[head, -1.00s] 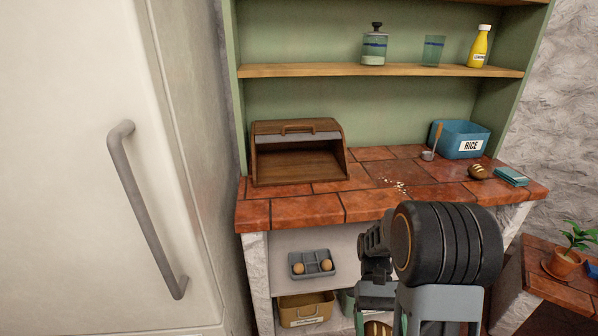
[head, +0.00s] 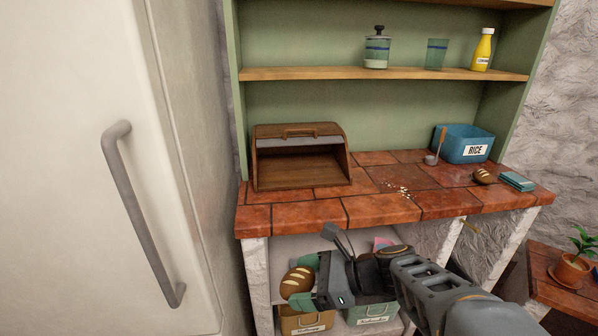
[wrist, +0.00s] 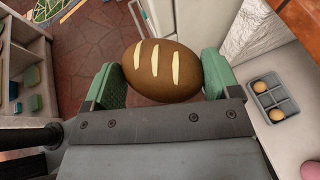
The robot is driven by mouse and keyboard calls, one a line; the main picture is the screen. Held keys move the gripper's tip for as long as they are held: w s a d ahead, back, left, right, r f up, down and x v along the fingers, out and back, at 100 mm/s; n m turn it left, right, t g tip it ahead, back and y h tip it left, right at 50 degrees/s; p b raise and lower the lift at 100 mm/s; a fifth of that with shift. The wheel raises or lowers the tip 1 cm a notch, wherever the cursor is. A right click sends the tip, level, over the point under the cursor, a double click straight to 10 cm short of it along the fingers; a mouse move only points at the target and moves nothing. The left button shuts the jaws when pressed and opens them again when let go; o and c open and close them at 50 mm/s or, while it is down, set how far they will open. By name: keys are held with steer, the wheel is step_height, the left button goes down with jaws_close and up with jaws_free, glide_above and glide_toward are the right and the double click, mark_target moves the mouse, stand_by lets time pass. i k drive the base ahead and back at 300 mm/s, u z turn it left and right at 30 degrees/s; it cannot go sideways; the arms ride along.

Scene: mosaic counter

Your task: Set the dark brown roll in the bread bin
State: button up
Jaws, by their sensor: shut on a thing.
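A dark brown roll (head: 297,281) with pale score marks is held between the green fingers of my gripper (head: 304,281), in front of the counter and below its top. The wrist view shows the roll (wrist: 163,71) between both green finger pads of my gripper (wrist: 162,80). The wooden bread bin (head: 342,178) stands at the left end of the tiled counter, its front open and its inside looking empty. The gripper is below the bin and nearer to me.
Another scored roll (head: 483,177) lies at the counter's right, beside a teal folded item (head: 517,182) and a blue rice box (head: 478,136). Crumbs (head: 400,191) lie mid-counter. A white fridge (head: 70,200) stands at left. An egg tray (wrist: 272,100) sits on the lower shelf.

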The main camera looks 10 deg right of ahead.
mark_target(282, 174)
steer(key=i, duration=0.95)
steer(key=u, duration=0.35)
